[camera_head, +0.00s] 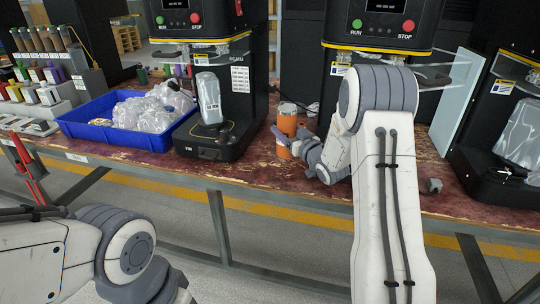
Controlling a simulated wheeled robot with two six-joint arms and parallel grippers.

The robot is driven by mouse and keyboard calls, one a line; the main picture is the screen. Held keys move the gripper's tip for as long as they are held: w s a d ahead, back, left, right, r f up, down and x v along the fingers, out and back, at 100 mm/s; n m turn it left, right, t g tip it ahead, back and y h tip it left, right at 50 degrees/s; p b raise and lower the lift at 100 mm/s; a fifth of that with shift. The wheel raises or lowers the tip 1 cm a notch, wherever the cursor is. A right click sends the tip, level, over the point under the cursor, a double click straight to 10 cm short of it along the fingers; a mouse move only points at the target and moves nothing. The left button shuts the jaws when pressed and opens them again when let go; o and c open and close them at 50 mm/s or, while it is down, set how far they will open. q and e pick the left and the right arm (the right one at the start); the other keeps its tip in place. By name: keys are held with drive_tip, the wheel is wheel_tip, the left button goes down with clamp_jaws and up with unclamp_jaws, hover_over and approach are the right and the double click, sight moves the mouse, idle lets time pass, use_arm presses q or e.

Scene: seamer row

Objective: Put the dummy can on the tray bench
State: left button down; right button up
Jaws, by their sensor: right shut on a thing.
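An orange can (287,119), which looks like the dummy can, stands upright at the worn reddish bench top, between two black machines. My right gripper (291,141) is shut on its lower part; the gripper and wrist hide some of the can. I cannot tell whether the can's base touches the bench. My left arm comes in at the lower left, but its gripper is out of view. I cannot tell which surface is the tray bench.
A blue tray (106,134) of clear plastic-wrapped items sits left on the bench (185,170). Black seamers with RUN and STOP buttons (208,90) stand along it. A small grey block (434,185) lies right of my right arm. Red-handled tools (27,160) hang at the left edge.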

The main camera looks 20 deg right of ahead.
drive_tip(key=a+f, duration=0.2)
drive_tip(key=a, duration=0.1)
drive_tip(key=w+a+f, duration=0.1)
drive_tip(key=shift+w+a, duration=0.1)
drive_tip(key=shift+a, duration=0.25)
drive_tip(key=shift+f+b, duration=0.45)
drive_tip(key=shift+f, duration=1.45)
drive_tip(key=shift+f, duration=0.15)
drive_tip(key=o, duration=1.5)
drive_tip(key=shift+o, duration=0.2)
